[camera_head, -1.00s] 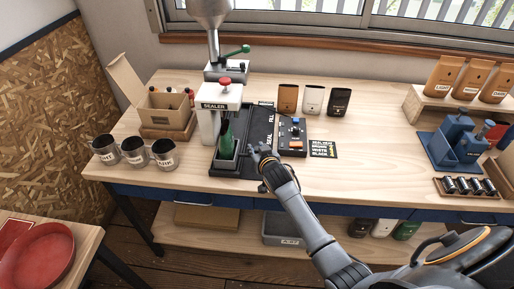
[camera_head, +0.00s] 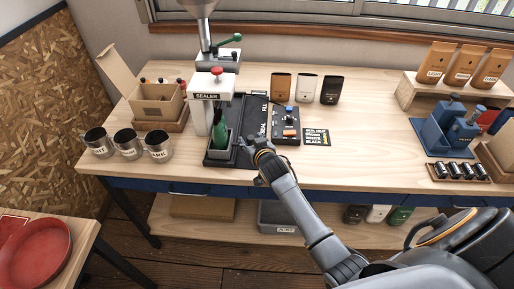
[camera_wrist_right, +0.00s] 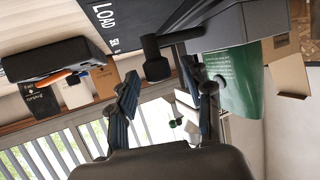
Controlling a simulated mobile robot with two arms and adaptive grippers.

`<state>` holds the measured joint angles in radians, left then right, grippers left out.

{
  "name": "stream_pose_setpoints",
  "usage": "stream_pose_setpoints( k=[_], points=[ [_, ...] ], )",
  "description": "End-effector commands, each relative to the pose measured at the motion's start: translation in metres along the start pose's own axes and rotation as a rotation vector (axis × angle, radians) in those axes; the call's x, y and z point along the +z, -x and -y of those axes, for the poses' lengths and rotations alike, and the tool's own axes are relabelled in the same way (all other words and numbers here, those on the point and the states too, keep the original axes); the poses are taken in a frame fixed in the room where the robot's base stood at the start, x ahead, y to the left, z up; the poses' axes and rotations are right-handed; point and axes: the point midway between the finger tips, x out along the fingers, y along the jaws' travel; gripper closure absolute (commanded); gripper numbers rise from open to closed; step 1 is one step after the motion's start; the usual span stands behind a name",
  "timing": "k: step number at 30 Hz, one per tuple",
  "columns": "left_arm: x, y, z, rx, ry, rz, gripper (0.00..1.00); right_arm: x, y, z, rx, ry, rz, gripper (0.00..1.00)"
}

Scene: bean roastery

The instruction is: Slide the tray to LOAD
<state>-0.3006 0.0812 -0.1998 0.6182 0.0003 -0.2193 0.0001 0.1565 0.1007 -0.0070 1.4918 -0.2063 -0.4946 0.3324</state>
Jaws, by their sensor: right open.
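The grey tray (camera_head: 218,152) sits on the dark track (camera_head: 245,112) at the foot of the sealer (camera_head: 212,108). A green bag (camera_head: 221,128) stands in it, and the bag also shows in the right wrist view (camera_wrist_right: 237,78). My right gripper (camera_head: 249,143) is open just right of the tray. In the right wrist view, a black knob (camera_wrist_right: 155,62) on a short bar shows between the open fingers (camera_wrist_right: 160,80); I cannot tell if they touch it. The word LOAD shows on the track in that view. My left gripper is out of view.
A control box (camera_head: 286,126) with buttons and a black card (camera_head: 316,137) lie right of the track. Several bags stand behind them. Mugs (camera_head: 126,145) and an open carton (camera_head: 158,103) are at the left. The table front right of my arm is clear.

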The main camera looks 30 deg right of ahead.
Motion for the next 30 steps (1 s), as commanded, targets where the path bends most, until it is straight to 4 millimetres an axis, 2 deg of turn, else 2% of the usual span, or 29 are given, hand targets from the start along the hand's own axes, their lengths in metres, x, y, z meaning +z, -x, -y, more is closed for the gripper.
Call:
stream_pose_setpoints(
  k=[9,15,21,30],
  points=[
    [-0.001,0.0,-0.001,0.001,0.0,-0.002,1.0,0.001,0.064,0.001,-0.001,-0.001,0.001,0.5],
    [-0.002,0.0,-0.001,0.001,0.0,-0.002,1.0,0.001,0.095,0.001,-0.001,-0.001,0.002,0.5],
    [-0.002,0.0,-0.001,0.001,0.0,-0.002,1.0,0.001,0.106,0.001,-0.001,0.0,0.001,0.5],
    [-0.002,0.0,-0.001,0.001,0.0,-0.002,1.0,0.001,0.106,0.001,-0.001,0.0,0.001,0.5]
  ],
)
